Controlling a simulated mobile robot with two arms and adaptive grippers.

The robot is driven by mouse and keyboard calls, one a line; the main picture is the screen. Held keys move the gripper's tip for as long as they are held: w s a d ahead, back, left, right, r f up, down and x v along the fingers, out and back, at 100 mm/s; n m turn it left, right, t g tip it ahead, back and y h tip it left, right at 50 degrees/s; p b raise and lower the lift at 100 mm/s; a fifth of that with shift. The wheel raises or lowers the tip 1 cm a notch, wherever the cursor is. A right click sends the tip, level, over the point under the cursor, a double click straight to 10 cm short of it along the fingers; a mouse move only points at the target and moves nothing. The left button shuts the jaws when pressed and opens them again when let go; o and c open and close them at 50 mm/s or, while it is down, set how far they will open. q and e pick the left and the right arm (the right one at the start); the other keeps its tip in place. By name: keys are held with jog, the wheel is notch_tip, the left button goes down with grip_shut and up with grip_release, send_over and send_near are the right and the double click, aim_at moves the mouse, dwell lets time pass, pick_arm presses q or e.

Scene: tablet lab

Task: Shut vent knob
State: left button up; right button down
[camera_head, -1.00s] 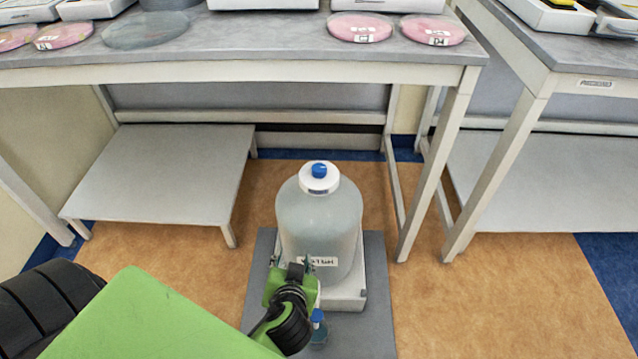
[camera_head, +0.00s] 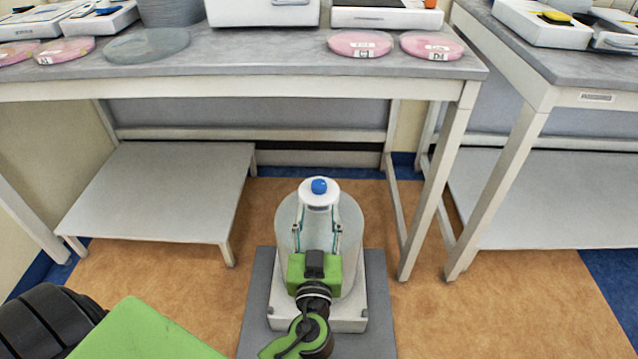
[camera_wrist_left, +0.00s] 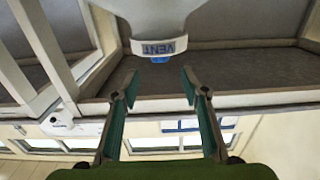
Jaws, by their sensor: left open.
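The blue vent knob (camera_head: 319,186) sits on the white cap (camera_head: 318,198) of a large translucent carboy (camera_head: 347,225). My left gripper (camera_head: 317,212) is in front of the carboy's upper part, its two fingers pointing up towards the cap. It is open, with nothing between the fingers. In the left wrist view, the cap carries a "VENT" label (camera_wrist_left: 159,47) that appears upside down, and the blue knob shows just below it, beyond the open fingertips (camera_wrist_left: 159,82). The carboy's lower front is hidden behind my gripper. My right gripper is not in view.
The carboy stands on a white base (camera_head: 355,318) on a grey mat (camera_head: 252,300). A grey bench (camera_head: 270,62) with pink dishes (camera_head: 360,44) is behind it. A low shelf (camera_head: 160,190) is at the left. Open floor (camera_head: 500,310) lies right.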

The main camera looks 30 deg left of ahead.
aim_at(319, 190)
pick_arm(q)
jog(key=x, duration=1)
jog(key=shift+p, duration=0.35)
jog(key=c, duration=1.1)
